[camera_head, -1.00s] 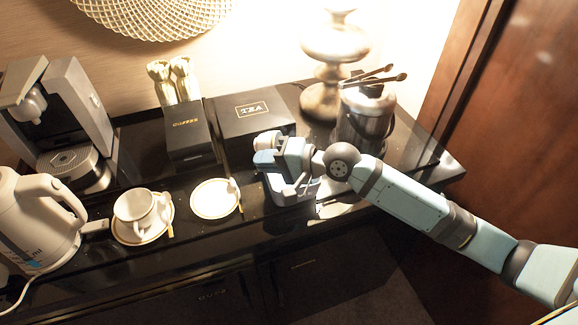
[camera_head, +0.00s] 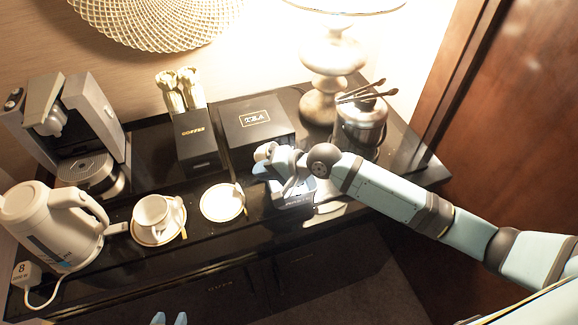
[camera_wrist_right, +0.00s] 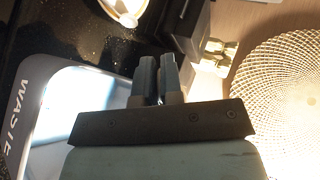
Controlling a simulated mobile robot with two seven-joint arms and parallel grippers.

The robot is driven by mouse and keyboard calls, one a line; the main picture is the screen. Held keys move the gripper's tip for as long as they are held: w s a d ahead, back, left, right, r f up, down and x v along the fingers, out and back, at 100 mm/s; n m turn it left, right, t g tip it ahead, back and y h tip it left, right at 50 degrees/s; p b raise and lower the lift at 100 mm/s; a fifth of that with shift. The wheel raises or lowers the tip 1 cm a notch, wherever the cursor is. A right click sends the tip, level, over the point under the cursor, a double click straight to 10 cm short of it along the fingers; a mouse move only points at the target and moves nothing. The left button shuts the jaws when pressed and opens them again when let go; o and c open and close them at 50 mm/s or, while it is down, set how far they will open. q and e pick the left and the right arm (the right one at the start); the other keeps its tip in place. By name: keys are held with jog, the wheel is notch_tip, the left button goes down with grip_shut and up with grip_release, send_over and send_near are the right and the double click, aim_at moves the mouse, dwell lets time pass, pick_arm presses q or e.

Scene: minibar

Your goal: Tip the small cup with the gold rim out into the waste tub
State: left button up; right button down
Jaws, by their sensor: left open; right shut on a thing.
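My right gripper (camera_head: 275,160) is shut on a small whitish cup (camera_head: 263,150), over the back left part of the waste tub (camera_head: 294,198). The cup is partly covered by the fingers; its gold rim, its tilt and its contents cannot be made out. In the right wrist view, the right gripper's fingers (camera_wrist_right: 157,75) are close together and hide the cup.
An empty saucer (camera_head: 218,203) with a spoon lies left of the tub. Another white cup (camera_head: 151,211) stands on a saucer, beside a kettle (camera_head: 52,228). Behind are a coffee box (camera_head: 197,142), a tea box (camera_head: 257,125), a lamp (camera_head: 325,75) and an ice bucket (camera_head: 360,122).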

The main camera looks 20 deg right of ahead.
jog(key=r+h+p, duration=0.1)
jog(key=p, duration=0.3)
jog(key=shift+a+r+g+p, duration=0.1)
jog(key=shift+r+g+p, duration=0.2)
jog(key=shift+r+p, duration=0.1)
jog(key=shift+f+p, duration=0.15)
jog(key=shift+p, duration=0.15)
jog(key=shift+w+a+f+g+h, duration=0.1)
jog(key=shift+f+g+h, duration=0.25)
jog(key=shift+h, duration=0.65)
jog(key=shift+w+a+r+g, duration=0.15)
jog(key=shift+r+g, duration=0.1)
jog(key=shift+g, duration=0.1)
pick_arm(q)
jog(key=shift+n, duration=0.3)
jog(key=r, duration=0.3)
jog(key=a+r, duration=0.1)
jog(key=r, duration=0.1)
jog(key=shift+s, duration=0.2)
pick_arm(e)
jog(key=w+a+r+g+h, duration=0.1)
jog(key=w+a+g+h, duration=0.2)
jog(key=h, duration=0.4)
jog(key=a+g, duration=0.1)
jog(key=a, duration=0.1)
jog(key=shift+a+m+g, duration=0.3)
jog(key=shift+m, duration=0.1)
